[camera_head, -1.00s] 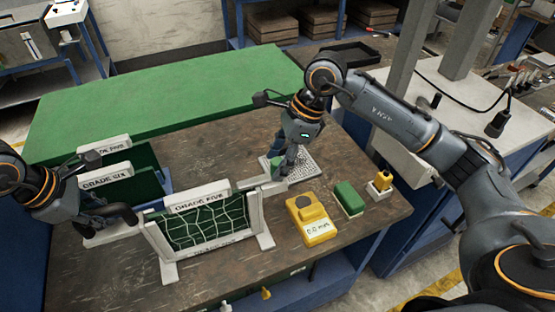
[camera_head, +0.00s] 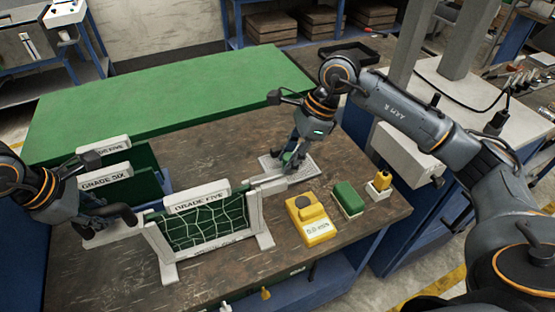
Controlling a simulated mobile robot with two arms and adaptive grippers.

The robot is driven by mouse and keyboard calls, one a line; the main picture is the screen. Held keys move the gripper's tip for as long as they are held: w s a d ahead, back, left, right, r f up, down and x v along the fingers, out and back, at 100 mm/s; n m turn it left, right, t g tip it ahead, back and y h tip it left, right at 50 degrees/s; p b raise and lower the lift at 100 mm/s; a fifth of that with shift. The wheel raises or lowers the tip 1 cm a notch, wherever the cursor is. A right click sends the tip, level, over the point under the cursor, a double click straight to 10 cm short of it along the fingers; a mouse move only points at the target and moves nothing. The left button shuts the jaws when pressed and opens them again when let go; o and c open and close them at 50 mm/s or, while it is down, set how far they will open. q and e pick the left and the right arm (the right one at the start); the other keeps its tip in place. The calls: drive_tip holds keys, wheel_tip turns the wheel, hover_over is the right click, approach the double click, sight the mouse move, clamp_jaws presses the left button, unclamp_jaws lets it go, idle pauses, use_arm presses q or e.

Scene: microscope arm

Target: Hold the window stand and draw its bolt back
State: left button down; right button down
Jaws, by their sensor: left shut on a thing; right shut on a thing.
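The window stand (camera_head: 207,228) is a white frame with a green netted pane and a "GRADE FIVE" header, upright at the table's front. My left gripper (camera_head: 128,216) is shut at its left side, apparently on the frame; the exact contact is hidden. The bolt (camera_head: 268,183) is a pale bar at the stand's upper right. My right gripper (camera_head: 291,161) is shut on the bolt's outer end, to the right of the stand.
A perforated plate (camera_head: 305,170) lies under my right gripper. A yellow gauge (camera_head: 311,228), green block (camera_head: 347,197) and small yellow item (camera_head: 381,180) occupy the right. A green mat (camera_head: 160,100) covers the back.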

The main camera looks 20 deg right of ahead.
use_arm(q)
drive_tip(key=shift+r, duration=0.1)
use_arm(e)
drive_tip(key=d, duration=0.2)
drive_tip(key=shift+d, duration=0.35)
use_arm(q)
drive_tip(key=shift+w+a, duration=0.1)
use_arm(e)
drive_tip(key=c, duration=1)
unclamp_jaws()
drive_tip(key=shift+a, duration=0.15)
drive_tip(key=v, duration=1.2)
use_arm(q)
drive_tip(key=c, duration=1.1)
unclamp_jaws()
